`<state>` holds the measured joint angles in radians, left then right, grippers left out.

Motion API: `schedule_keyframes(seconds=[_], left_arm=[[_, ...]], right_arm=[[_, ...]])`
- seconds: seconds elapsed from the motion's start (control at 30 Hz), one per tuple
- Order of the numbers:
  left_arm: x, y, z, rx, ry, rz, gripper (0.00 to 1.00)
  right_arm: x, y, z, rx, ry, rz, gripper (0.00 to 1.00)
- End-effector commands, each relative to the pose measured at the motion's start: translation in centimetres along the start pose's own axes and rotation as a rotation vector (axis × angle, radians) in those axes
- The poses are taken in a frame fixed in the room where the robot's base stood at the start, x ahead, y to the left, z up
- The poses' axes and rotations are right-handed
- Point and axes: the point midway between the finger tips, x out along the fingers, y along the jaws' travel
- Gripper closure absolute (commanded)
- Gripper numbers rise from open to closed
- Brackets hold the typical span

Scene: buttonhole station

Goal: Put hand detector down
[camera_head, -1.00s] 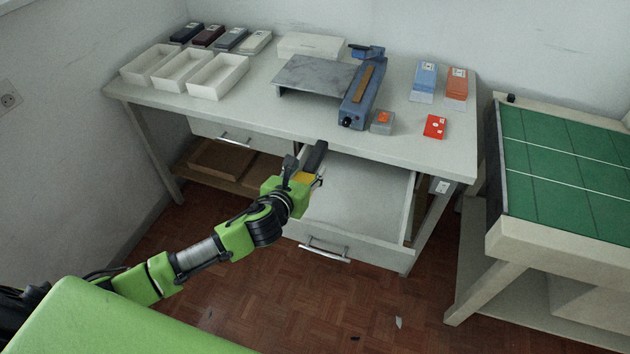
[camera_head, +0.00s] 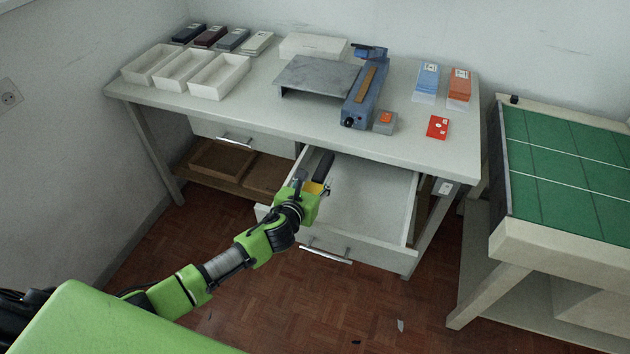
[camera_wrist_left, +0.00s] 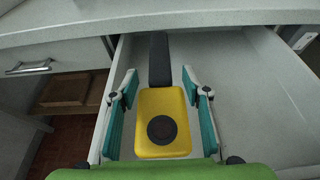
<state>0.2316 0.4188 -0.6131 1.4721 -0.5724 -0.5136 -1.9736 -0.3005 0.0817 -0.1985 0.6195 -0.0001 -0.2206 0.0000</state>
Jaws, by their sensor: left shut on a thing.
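The hand detector shows in the left wrist view as a yellow body (camera_wrist_left: 162,122) with a dark round spot and a black handle pointing away from me. In the head view its black end (camera_head: 323,167) sticks out past my left gripper (camera_head: 316,188). My left gripper (camera_wrist_left: 161,105) is shut on the yellow body, with a teal-padded finger on each side. The detector is over the left part of the open drawer (camera_head: 375,195). I cannot tell whether it touches the drawer's floor. My right gripper is not in view.
The drawer looks otherwise empty, with free room to the right of the detector. Its walls and the table (camera_head: 290,118) edge above are close. The tabletop holds white trays (camera_head: 220,78), a blue device (camera_head: 364,95) and a red card pack (camera_head: 437,127). A green-topped table (camera_head: 570,150) stands at right.

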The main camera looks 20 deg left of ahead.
Motion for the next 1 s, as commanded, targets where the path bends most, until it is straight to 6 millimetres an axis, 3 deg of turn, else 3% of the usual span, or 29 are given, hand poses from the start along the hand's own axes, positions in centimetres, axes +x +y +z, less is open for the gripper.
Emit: schedule_keyframes(seconds=[0.37, 0.4, 0.47, 0.83, 0.97, 1.0], left_arm=[[0.4, 0.0, -0.8, 0.002, -0.002, 0.0, 0.84], [0.3, 0.0, -0.9, 0.002, 0.001, 0.001, 0.54], [0.3, 0.0, -0.9, 0.001, 0.001, 0.001, 0.4], [0.2, 0.0, -0.7, 0.001, 0.001, 0.0, 0.4], [-0.3, 0.0, 0.8, -0.001, -0.001, -0.001, 0.4], [-0.8, 0.0, 0.2, 0.002, 0.002, -0.001, 0.4]], right_arm=[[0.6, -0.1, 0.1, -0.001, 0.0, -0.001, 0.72], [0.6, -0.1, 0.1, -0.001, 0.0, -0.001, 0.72], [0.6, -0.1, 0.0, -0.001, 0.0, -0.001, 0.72], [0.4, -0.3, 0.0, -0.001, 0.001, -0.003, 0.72], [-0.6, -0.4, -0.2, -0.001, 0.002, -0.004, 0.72], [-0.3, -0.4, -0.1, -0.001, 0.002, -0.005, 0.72]])
